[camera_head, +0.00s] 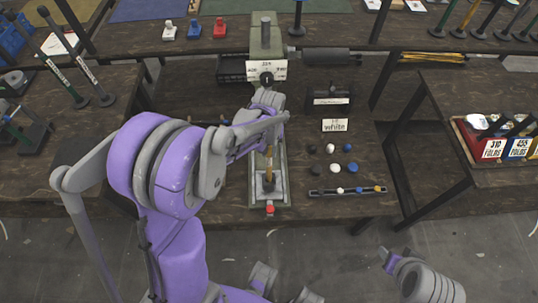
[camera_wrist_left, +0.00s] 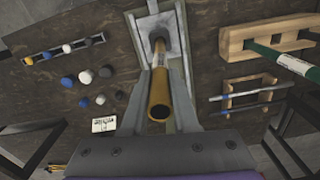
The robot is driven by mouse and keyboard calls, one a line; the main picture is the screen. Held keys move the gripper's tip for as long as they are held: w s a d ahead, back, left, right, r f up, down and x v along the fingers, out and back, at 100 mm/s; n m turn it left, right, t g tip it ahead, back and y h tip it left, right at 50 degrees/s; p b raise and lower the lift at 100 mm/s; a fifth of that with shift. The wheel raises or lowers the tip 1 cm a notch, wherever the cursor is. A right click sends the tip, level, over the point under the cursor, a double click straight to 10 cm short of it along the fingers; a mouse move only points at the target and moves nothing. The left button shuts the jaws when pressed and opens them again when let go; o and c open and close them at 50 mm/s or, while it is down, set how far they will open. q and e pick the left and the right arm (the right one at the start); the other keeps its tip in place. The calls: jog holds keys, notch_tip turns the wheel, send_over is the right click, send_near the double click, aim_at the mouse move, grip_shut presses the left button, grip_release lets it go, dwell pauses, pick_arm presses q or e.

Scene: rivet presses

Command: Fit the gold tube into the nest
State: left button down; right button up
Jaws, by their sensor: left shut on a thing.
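The gold tube (camera_head: 268,166) stands roughly upright over the base of the rivet press in the head view. In the left wrist view the gold tube (camera_wrist_left: 159,95) runs between my fingers, its open end toward the camera. My left gripper (camera_head: 268,143) is shut on the tube's upper part. The tube's far end meets a dark grey nest (camera_wrist_left: 160,42) on a pale plate; the nest (camera_head: 268,183) also shows in the head view. I cannot tell how deep the tube sits in it.
The press column (camera_head: 265,35) stands behind the tube. Right of the base are several coloured caps (camera_head: 335,168), a slotted strip (camera_head: 347,190) and a "white" sign (camera_head: 334,125). A wooden fixture (camera_wrist_left: 265,42) shows in the wrist view.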

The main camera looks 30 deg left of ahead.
pick_arm(q)
jog(key=shift+s+f, duration=0.1)
jog(key=shift+f, duration=0.4)
jog(key=shift+s+r, duration=0.1)
jog(key=shift+r, duration=0.05)
jog(key=c, duration=0.7)
grip_release()
jog(key=shift+w, duration=0.2)
pick_arm(e)
jog(key=shift+s+f, duration=0.15)
jog(key=shift+f, duration=0.1)
pick_arm(q)
jog(key=shift+s, duration=0.1)
jog(key=shift+r, duration=0.1)
